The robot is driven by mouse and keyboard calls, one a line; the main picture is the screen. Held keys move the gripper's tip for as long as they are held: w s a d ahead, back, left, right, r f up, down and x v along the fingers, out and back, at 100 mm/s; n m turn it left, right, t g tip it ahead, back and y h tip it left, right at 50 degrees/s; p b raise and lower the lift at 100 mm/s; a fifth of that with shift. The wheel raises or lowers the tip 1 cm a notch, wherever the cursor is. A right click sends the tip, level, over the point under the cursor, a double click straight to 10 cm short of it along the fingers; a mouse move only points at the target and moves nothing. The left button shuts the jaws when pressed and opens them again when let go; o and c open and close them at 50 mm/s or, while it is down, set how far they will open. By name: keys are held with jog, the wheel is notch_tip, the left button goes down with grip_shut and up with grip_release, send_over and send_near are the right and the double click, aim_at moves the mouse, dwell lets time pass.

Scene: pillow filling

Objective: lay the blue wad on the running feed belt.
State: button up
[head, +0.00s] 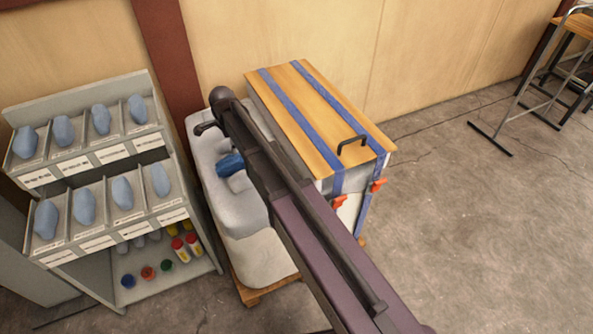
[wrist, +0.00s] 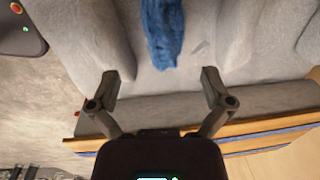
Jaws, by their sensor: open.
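The blue wad (head: 230,164) lies on top of a pale grey, lumpy wrapped mass (head: 262,258) on a wooden pallet. In the wrist view the blue wad (wrist: 163,32) lies in a hollow between grey folds, its upper end cut off by the picture edge. My gripper (wrist: 159,76) is open and empty, its fingers spread wide. The wad lies beyond the fingertips, roughly in line with the gap. In the head view my arm hides the gripper. I see no running feed belt in either view.
A crate with a wooden lid (head: 318,102), blue straps and a black handle stands close beside the grey mass. A grey rack (head: 190,256) with labelled bins of blue-grey lumps stands at the left. Stools (head: 560,60) stand far right. The floor (head: 480,220) at the right is clear.

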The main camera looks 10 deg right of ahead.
jog(key=s+d+n+g, duration=0.1)
jog(key=s+d+n, duration=1.3)
jog(key=s+d, duration=0.8)
jog(key=d, duration=0.2)
jog(key=shift+s+d+n, duration=0.4)
